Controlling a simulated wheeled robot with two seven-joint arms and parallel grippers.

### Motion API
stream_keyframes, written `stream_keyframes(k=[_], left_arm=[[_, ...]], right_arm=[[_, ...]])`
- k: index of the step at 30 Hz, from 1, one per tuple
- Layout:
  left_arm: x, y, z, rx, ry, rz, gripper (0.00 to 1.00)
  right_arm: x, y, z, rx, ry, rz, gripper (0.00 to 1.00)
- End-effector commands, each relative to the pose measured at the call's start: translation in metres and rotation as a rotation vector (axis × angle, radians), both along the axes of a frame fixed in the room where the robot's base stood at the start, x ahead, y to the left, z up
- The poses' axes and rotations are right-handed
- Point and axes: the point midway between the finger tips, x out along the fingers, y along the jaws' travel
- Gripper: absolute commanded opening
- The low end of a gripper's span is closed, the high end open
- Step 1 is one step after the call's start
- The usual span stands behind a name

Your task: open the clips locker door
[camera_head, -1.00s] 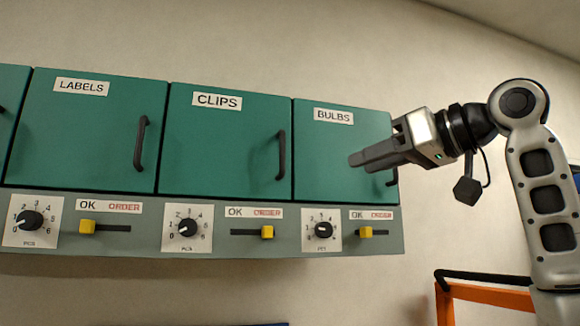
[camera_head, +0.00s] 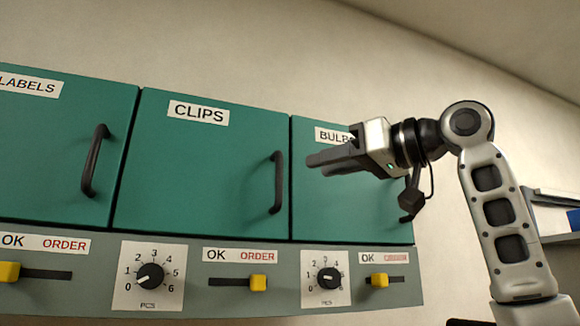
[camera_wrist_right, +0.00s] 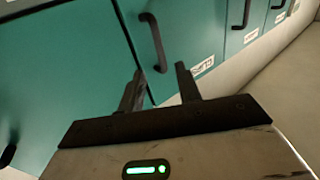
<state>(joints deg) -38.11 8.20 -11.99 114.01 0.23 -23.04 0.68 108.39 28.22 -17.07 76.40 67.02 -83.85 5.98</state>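The clips locker door (camera_head: 200,165) is a green panel labelled CLIPS, and it is shut. Its dark vertical bar handle (camera_head: 278,183) is on its right side. My right gripper (camera_head: 312,166) is in front of the bulbs door's left part, just right of the clips handle and apart from it. In the right wrist view its two fingers (camera_wrist_right: 160,88) are spread with nothing between them. That view is turned over; a handle that seems to be the clips one (camera_wrist_right: 153,42) shows beyond the fingers. My left gripper is not in view.
The labels door (camera_head: 55,150) is at left and the bulbs door (camera_head: 340,215) at right, partly covered by my gripper; both are shut. Below runs a grey panel with dials (camera_head: 150,277) and yellow sliders (camera_head: 258,283). A shelf (camera_head: 555,215) stands at far right.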

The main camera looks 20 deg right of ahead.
Motion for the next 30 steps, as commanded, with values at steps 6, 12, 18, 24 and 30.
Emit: stream_keyframes(k=[6,12,18,24,30], left_arm=[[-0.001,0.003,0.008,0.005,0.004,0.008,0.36],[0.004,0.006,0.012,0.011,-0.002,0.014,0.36],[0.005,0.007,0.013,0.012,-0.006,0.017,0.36],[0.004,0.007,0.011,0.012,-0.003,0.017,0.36],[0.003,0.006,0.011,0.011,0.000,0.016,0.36]], right_arm=[[0.037,0.027,0.002,-0.002,0.002,0.001,0.34],[0.057,0.041,0.001,0.000,0.002,0.000,0.34],[0.063,0.045,0.000,-0.001,-0.001,-0.001,0.34],[0.063,0.045,0.000,-0.001,-0.001,-0.001,0.34],[0.063,0.045,0.000,0.000,0.000,-0.001,0.00]])
